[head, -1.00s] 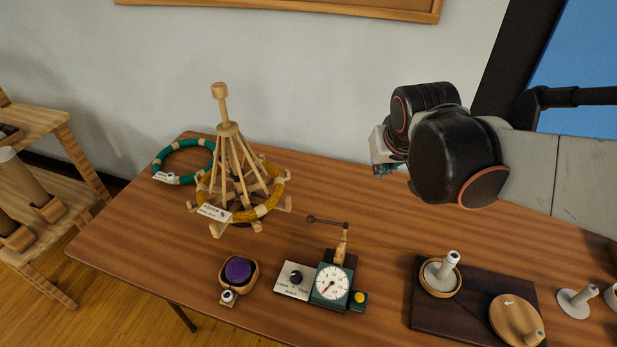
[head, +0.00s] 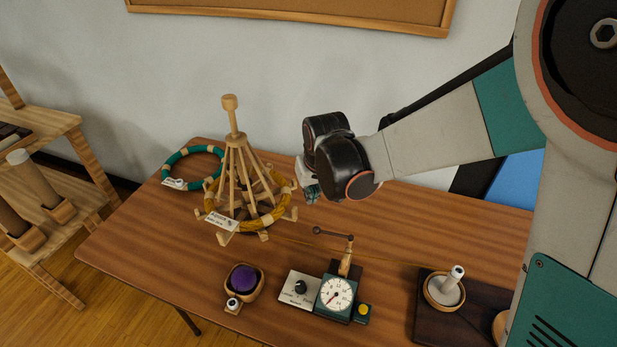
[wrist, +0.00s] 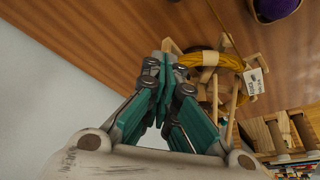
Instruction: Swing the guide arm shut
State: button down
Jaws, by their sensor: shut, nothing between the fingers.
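The guide arm (head: 333,234) appears to be the thin dark rod with a small ring-like end on top of a wooden post (head: 346,262). It points left from the post, behind the yarn counter (head: 336,297) with its round white dial. My gripper (head: 312,196) is shut and empty. It hangs above the back of the table, behind the guide arm and right of the wooden skein winder (head: 237,160). The gripper's teal fingers (wrist: 165,62) are together in the wrist view. I cannot make out the guide arm there.
The winder carries a yellow yarn ring (head: 262,222); the ring also shows in the wrist view (wrist: 215,60). A teal ring (head: 181,160) lies behind it. A purple ball (head: 243,278) sits in a wooden bowl. A dark board (head: 431,313) with a spool stands front right.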

aim_at(333, 234)
notch_tip(333, 234, down, 7)
jog(key=s+b, duration=0.1)
jog(key=b, duration=0.2)
jog(key=shift+s+d+r, duration=0.15)
jog(key=shift+s+d, duration=0.15)
jog(key=shift+s, duration=0.05)
dwell(0.4)
jog(key=shift+s+a+n, duration=0.15)
jog(key=shift+s+n, duration=0.15)
jog(key=shift+n, duration=0.1)
